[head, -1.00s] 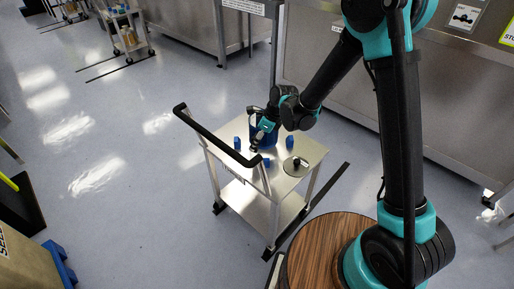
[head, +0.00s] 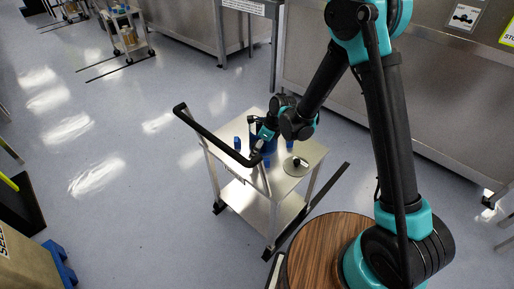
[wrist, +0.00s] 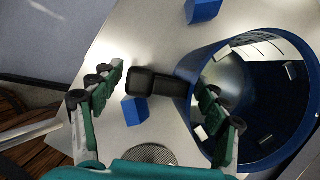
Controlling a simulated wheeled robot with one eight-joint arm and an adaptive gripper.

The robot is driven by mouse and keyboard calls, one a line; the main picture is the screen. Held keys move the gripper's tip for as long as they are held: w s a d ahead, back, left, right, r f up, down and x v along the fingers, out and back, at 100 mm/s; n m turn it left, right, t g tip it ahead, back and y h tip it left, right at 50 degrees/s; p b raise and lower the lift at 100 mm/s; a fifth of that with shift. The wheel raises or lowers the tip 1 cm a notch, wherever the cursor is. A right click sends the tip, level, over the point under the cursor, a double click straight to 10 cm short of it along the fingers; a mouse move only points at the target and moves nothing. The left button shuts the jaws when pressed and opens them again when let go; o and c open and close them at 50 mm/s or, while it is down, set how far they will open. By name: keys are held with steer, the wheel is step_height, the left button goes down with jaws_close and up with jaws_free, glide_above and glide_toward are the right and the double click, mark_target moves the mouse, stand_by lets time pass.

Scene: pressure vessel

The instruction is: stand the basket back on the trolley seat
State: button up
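The blue basket (wrist: 208,62) is a round, open-topped vessel in the wrist view, with a dark shiny inside. A black handle (wrist: 150,82) sticks out from its rim to the left. My gripper (wrist: 163,80) is open, with one finger on each side of the handle's length; the right finger overlaps the basket's mouth and the left is outside it. I cannot tell whether either finger touches. In the head view the basket (head: 270,147) is on the trolley top (head: 259,174), mostly hidden by my gripper (head: 261,138). Small blue blocks (head: 237,142) (wrist: 135,110) stand around it.
A round metal plate with a black knob (head: 298,163) lies on the trolley's right side. The trolley's black push bar (head: 215,137) rises at its left. A steel counter (head: 400,110) stands behind.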

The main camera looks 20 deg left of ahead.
steer(key=shift+r, duration=0.1)
steer(key=v, duration=1.2)
steer(key=w+d+r+n+t, duration=0.1)
steer(key=w+d+r+n, duration=0.15)
steer(key=d, duration=0.85)
steer(key=s+d+n+t+h, duration=0.1)
steer(key=s+d+n, duration=0.3)
steer(key=d, duration=0.6)
steer(key=s+d+n+t+h, duration=0.1)
steer(key=s+d+n, duration=0.3)
steer(key=d, duration=0.6)
steer(key=s+d+n+t+h, duration=0.1)
steer(key=s+d+n+h, duration=0.1)
steer(key=s+d+n, duration=0.2)
steer(key=d+n, duration=0.3)
steer(key=d, duration=0.3)
steer(key=shift+s+n, duration=0.35)
